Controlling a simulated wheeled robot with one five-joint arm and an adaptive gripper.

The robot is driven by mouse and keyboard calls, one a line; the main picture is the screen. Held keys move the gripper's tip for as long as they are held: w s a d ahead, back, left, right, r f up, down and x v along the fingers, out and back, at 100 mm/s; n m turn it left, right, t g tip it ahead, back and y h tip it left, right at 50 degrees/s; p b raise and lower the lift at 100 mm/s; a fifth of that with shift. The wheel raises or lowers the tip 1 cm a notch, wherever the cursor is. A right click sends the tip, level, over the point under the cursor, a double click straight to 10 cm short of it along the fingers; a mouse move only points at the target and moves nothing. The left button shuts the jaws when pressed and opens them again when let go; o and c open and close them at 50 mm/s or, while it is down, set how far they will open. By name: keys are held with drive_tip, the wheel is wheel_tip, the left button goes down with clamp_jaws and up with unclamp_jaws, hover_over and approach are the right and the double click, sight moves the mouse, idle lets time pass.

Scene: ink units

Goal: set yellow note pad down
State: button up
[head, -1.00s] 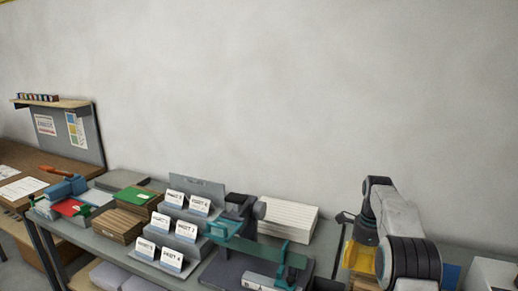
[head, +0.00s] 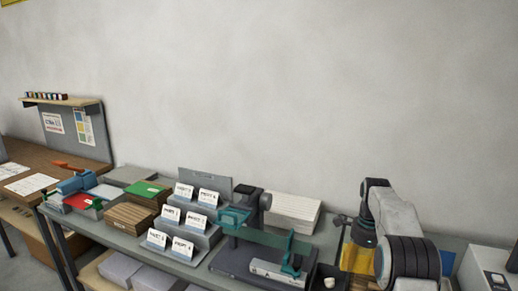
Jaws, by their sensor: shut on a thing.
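The yellow note pad (head: 357,258) shows at the lower right of the head view, just beneath the end of my arm. My gripper (head: 362,243) points down there and is shut on the pad. The arm's dark and pale links cover the pad's right side. I cannot tell whether the pad touches the surface below it.
A grey bench (head: 95,227) runs along the wall. A pale machine (head: 487,270) stands at the far right.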

drive_tip(key=shift+s+a+f+n, duration=0.1)
drive_tip(key=shift+a+f+n, duration=0.5)
drive_tip(key=shift+n, duration=0.4)
drive_tip(key=s+a+f+n, duration=1)
drive_tip(key=n, duration=0.9)
wheel_tip(320, 180, down, 11)
drive_tip(key=b, duration=1)
drive_tip(key=shift+s+a+r, duration=0.2)
drive_tip(key=shift+a, duration=0.05)
